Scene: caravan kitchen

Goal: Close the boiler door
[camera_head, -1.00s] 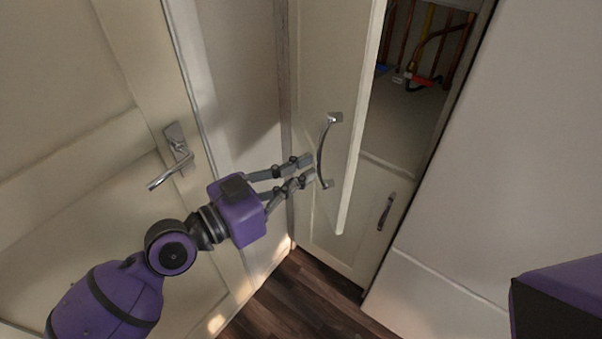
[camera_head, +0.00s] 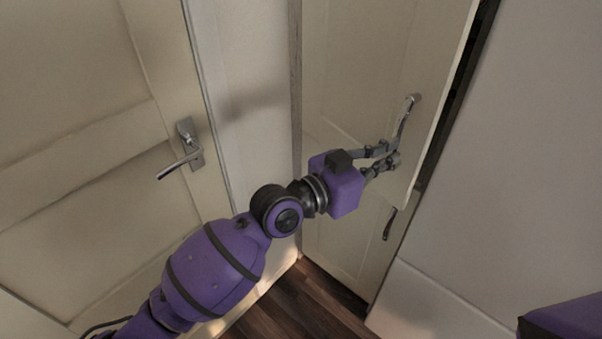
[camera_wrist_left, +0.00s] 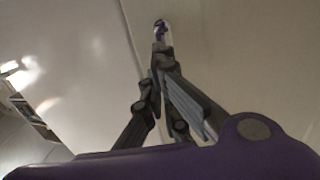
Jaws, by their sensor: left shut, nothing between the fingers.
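The boiler door (camera_head: 365,70) is a tall cream cupboard door with a curved metal handle (camera_head: 406,112). It stands slightly ajar, with a dark gap along its right edge; the inside of the cupboard is hidden behind it. My left gripper (camera_head: 393,156) is at the lower part of the handle, its fingers together with nothing between them. The left wrist view shows the closed fingers (camera_wrist_left: 160,50) against the cream door surface. Whether the fingertips touch the door or the handle is unclear. My right gripper does not show.
A cream panelled door (camera_head: 80,130) with a lever handle (camera_head: 183,152) stands at the left. A lower cupboard door (camera_head: 350,240) with its own handle is below the boiler door. A plain pale wall (camera_head: 530,130) is at the right. Dark wood floor (camera_head: 300,305) shows below.

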